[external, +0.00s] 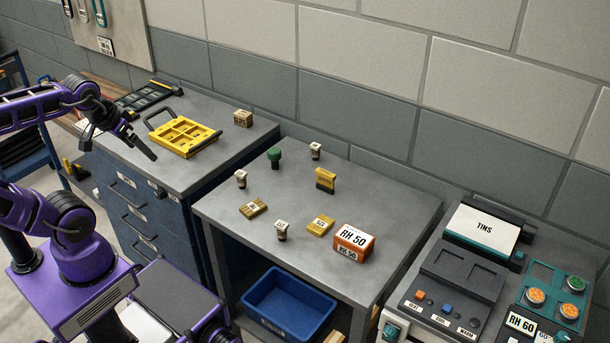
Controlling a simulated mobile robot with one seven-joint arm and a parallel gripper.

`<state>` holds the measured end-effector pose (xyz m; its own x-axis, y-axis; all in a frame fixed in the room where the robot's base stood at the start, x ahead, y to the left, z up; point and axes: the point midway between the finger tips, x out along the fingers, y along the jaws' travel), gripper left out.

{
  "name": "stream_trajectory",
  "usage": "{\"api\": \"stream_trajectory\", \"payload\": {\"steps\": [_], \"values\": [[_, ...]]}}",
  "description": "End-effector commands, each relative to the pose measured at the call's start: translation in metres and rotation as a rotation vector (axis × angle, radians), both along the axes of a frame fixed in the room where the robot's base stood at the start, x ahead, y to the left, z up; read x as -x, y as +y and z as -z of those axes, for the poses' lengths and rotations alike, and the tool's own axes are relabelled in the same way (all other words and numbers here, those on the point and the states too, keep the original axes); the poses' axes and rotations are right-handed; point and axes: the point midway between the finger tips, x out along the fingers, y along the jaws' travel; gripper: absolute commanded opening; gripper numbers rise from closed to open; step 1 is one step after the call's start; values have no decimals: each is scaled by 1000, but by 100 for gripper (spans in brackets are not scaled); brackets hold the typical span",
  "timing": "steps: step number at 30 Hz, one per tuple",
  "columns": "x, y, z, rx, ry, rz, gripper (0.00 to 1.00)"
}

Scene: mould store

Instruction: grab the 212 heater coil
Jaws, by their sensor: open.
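I cannot tell for sure which piece is the 212 heater coil, as the small labels are not readable. On the grey table (219,213) are small yellow pieces: a flat one (253,208) at the left, a flat one with a white label (320,225) near the orange box, and an upright one (325,180) behind. Several cream-topped dark pieces stand there too, one near the front (282,231), one at the left (241,178), one at the back (315,151). My gripper (122,145) is open and empty at the left, over the drawer cabinet side, well away from them.
An orange RH 50 box (353,243) stands front right, a green knob-like piece (274,157) at the back. The drawer cabinet holds a yellow tray (183,138) and a small box (243,118). A blue bin (290,303) sits below.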

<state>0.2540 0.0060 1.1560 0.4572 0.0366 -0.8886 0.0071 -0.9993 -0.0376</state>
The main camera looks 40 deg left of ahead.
Motion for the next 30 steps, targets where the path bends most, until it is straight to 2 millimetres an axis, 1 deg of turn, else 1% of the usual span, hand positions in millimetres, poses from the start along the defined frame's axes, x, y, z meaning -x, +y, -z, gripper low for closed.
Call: {"api": "stream_trajectory", "payload": {"steps": [3,6,10,12,20,23,25,29,30], "values": [[-4,-6,-1,34,-14,6,100],[-4,-7,0,40,-17,8,100],[-4,-6,0,39,-17,8,77],[-4,-6,0,39,-17,8,72],[-5,-5,0,19,-17,16,72],[-10,0,-1,-86,-15,74,72],[-17,7,-1,-229,2,159,72],[-38,20,-6,-585,84,398,72],[-46,23,-8,-695,126,482,72]]}}
